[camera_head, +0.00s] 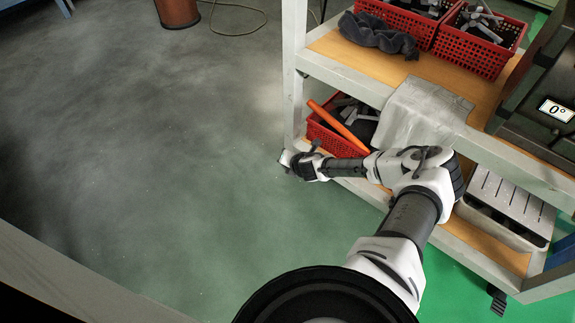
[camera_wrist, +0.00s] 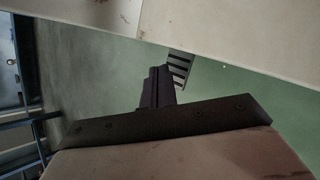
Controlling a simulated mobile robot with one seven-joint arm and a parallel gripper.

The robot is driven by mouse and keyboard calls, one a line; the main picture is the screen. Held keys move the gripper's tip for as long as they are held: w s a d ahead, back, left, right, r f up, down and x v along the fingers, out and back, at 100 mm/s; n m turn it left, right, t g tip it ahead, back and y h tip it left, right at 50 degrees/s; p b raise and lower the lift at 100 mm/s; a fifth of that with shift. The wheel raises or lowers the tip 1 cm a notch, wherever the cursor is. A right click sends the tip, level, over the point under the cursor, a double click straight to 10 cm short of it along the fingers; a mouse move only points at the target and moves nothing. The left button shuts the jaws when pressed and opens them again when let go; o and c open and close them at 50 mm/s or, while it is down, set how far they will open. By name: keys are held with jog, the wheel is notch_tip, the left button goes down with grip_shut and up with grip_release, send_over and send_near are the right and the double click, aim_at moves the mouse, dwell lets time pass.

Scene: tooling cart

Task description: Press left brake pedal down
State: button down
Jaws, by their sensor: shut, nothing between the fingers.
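In the head view my gripper (camera_head: 290,165) is low by the left end of the cart's front, and no pedal can be made out there. A second black pedal (camera_head: 497,298) sticks out at the foot of the cart's right end, far from my gripper.
The tooling cart (camera_head: 345,78) has red baskets (camera_head: 478,42) on top. A lower red basket (camera_head: 338,141) holds an orange-handled tool (camera_head: 338,125). A metal tray (camera_head: 510,200) sits on the lower shelf.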

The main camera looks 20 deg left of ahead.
dwell(0.7)
jog(key=shift+f, duration=0.45)
jog(key=shift+f+b, duration=0.35)
jog(key=shift+f, duration=0.35)
dwell(0.6)
jog(key=shift+r, duration=0.1)
jog(key=shift+r+p, duration=1.1)
jog(key=shift+p, duration=0.3)
notch_tip(320, 180, up, 5)
jog(key=p, duration=0.5)
jog(key=shift+p, duration=0.4)
